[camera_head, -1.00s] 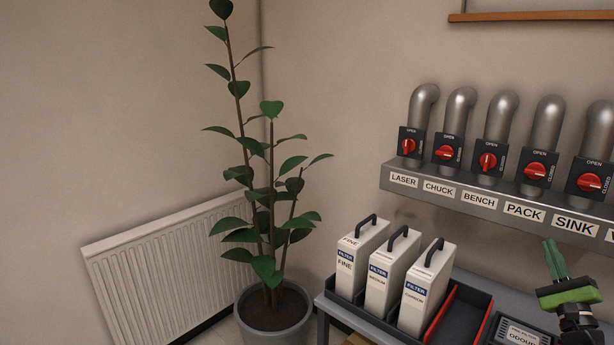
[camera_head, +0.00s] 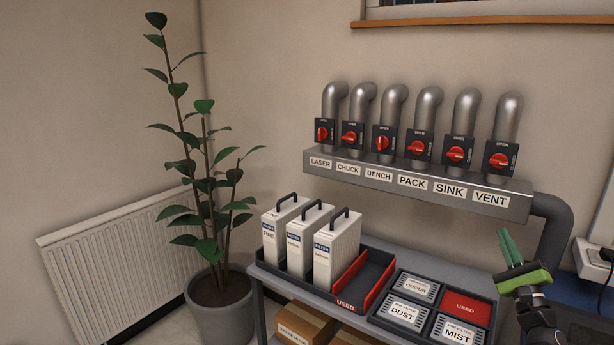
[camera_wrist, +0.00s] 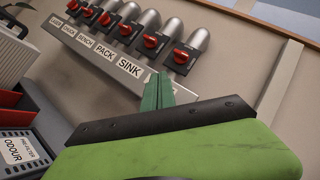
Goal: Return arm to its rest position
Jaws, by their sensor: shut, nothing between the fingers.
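My gripper (camera_head: 512,252), with green fingers and a bright green body, is at the right of the head view. Its fingers are together with nothing between them. It is raised in front of the wall, to the right of the bench and below the VENT label. In the wrist view the green fingers (camera_wrist: 157,92) point toward the labelled valve shelf and cover the VENT label. The rest of my arm is mostly cut off at the lower right of the head view.
The grey bench (camera_head: 262,283) holds several white filters, a divided tray with a red USED part (camera_head: 350,290), and pre-filter boxes (camera_head: 408,312). Above is a valve shelf (camera_head: 430,195) with red knobs. A potted plant (camera_head: 217,315) and radiator (camera_head: 110,270) stand left.

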